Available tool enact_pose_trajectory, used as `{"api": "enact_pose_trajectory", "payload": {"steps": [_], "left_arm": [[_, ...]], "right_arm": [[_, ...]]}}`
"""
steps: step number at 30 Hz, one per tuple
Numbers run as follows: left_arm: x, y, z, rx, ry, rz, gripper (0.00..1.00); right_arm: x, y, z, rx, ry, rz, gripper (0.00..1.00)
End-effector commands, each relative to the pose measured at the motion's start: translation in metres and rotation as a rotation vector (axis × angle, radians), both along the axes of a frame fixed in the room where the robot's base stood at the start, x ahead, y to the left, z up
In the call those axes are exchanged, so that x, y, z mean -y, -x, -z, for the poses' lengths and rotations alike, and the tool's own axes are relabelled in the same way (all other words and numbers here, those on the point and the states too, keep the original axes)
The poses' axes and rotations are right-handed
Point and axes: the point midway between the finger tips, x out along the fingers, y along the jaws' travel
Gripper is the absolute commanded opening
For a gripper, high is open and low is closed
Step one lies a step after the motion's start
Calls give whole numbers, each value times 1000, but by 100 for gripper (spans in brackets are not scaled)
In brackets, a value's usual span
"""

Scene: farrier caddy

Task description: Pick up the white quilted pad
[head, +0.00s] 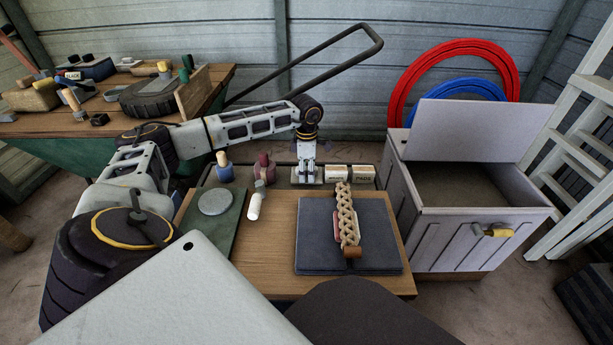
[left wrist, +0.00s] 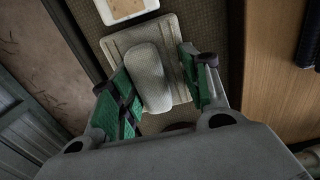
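The white quilted pad (left wrist: 113,44) is a pale, squarish piece with a raised oblong part on top. It lies on the dark tray floor in the left wrist view. In the head view only a pale bit of it (head: 318,180) shows under my gripper. My left gripper (head: 306,178) points straight down over it at the back of the table. In the left wrist view its green fingers (left wrist: 160,88) stand apart, one on each side of the raised part. Whether either finger touches it, I cannot tell. My right gripper is not in view.
White boxes (head: 350,173) stand right of the gripper, in the tray. Bottles (head: 264,170) stand to its left. A braided piece (head: 347,215) lies on a dark mat (head: 315,240) in front. An open grey chest (head: 455,235) stands at the right.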

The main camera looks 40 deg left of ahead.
Motion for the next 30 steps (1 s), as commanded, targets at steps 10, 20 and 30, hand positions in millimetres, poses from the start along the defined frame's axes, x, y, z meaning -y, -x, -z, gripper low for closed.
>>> {"api": "enact_pose_trajectory", "payload": {"steps": [10,20,30], "left_arm": [[-2,4,11,-14,-7,-2,22],[-3,4,1,-16,-8,-2,20],[-1,2,-41,-8,-5,-1,0]], "right_arm": [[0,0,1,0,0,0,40],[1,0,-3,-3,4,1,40],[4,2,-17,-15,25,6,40]]}}
